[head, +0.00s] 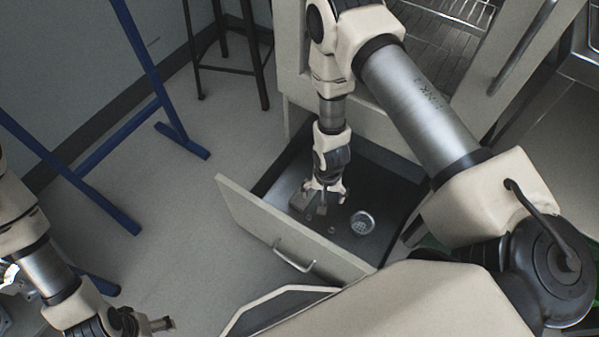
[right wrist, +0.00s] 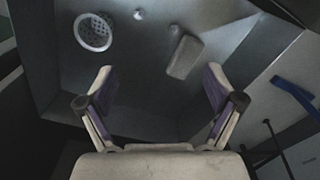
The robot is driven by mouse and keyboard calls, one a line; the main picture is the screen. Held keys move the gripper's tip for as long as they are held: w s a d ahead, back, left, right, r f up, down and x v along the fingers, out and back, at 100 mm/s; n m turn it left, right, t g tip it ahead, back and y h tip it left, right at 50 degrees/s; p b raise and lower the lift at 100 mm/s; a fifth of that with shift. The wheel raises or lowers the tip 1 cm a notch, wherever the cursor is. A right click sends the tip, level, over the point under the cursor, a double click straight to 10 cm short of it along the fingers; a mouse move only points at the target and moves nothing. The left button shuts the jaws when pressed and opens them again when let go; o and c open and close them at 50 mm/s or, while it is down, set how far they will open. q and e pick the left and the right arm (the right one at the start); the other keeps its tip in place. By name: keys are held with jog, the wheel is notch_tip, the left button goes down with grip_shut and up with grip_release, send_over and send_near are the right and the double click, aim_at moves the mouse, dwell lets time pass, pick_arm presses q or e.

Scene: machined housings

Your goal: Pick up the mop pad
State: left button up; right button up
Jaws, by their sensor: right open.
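A small grey, rounded block-like piece, which looks like the mop pad (right wrist: 185,58), lies on the floor of an open drawer in the right wrist view. In the head view a grey piece that may be it (head: 313,210) shows beside my right gripper (head: 325,194), partly hidden by the fingers. My right gripper is inside the drawer, pointing down. In the right wrist view its fingers (right wrist: 158,80) are spread wide with nothing between them; the pad is beyond the tips, towards the right finger. My left gripper (head: 150,323) is at the lower left, away from the drawer; its fingers are unclear.
The drawer (head: 235,205) has a pale front with a metal handle (head: 295,257). A round perforated strainer (head: 362,223) and small pieces lie in it. Drawer walls surround my right gripper. A blue frame (head: 150,60) and a dark stool (head: 228,70) stand at the left.

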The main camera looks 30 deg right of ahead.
aim_at(297, 202)
jog(key=w+f+m+b, duration=0.1)
jog(key=w+f+b, duration=0.3)
jog(key=f, duration=0.1)
jog(key=w+d+f+m+b, duration=0.1)
jog(key=w+f+m+b, duration=0.1)
jog(key=w+f+b, duration=0.2)
jog(key=w+f+m+b, duration=0.2)
jog(key=w+f+b, duration=0.2)
jog(key=f+b, duration=0.1)
jog(key=shift+w+d+f+b, duration=0.1)
jog(key=shift+w+f+b, duration=0.1)
jog(key=shift+f, duration=0.25)
jog(key=shift+w+d+f+b, duration=0.1)
jog(key=shift+f+b, duration=0.05)
jog(key=shift+f, duration=0.25)
jog(key=f+b, duration=0.1)
jog(key=f, duration=0.1)
jog(key=f+b, duration=0.3)
jog(key=f, duration=0.2)
jog(key=shift+w+a, duration=0.15)
jog(key=shift+a, duration=0.1)
pick_arm(q)
notch_tip(297, 202, down, 21)
jog(key=shift+f, duration=0.2)
pick_arm(e)
jog(key=shift+r, duration=0.15)
